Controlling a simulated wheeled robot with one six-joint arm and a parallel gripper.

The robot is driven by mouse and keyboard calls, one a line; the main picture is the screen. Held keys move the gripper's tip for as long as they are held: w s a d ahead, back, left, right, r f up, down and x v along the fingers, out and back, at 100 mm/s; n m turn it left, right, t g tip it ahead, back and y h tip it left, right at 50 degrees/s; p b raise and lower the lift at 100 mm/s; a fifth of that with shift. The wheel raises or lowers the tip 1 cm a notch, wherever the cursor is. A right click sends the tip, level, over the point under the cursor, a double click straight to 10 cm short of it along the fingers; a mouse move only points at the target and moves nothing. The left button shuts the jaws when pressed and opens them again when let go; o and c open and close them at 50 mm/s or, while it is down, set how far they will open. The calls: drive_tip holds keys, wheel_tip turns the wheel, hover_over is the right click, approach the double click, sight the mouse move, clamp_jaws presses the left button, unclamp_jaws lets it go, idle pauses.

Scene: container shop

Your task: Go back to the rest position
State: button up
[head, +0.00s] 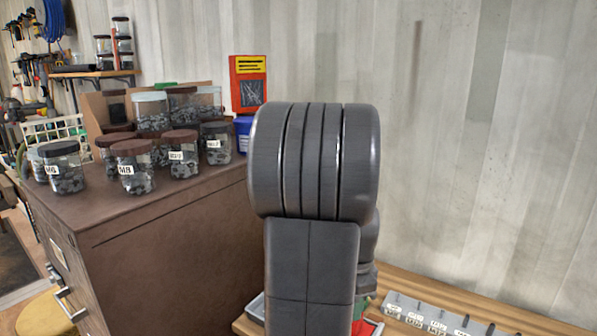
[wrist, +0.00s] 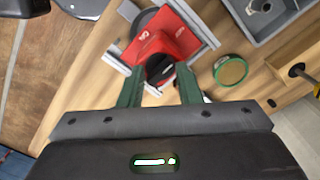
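My gripper (wrist: 160,72) shows in the wrist view, its two green fingers apart. Below and between the fingers is a red object (wrist: 182,30) with a dark round opening; I cannot see the fingers touching it. In the head view my arm fills the middle and hides the gripper. A bit of red shows low beside the arm.
In the head view, a brown cabinet (head: 170,240) at left carries several labelled jars (head: 133,168) and a red-yellow box (head: 248,84). A grey labelled strip (head: 438,317) lies on the bench at lower right. The wrist view shows a round green-rimmed lid (wrist: 230,71) and a grey bin (wrist: 262,28).

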drive_tip(key=n, duration=0.3)
drive_tip(key=shift+n, duration=2.6)
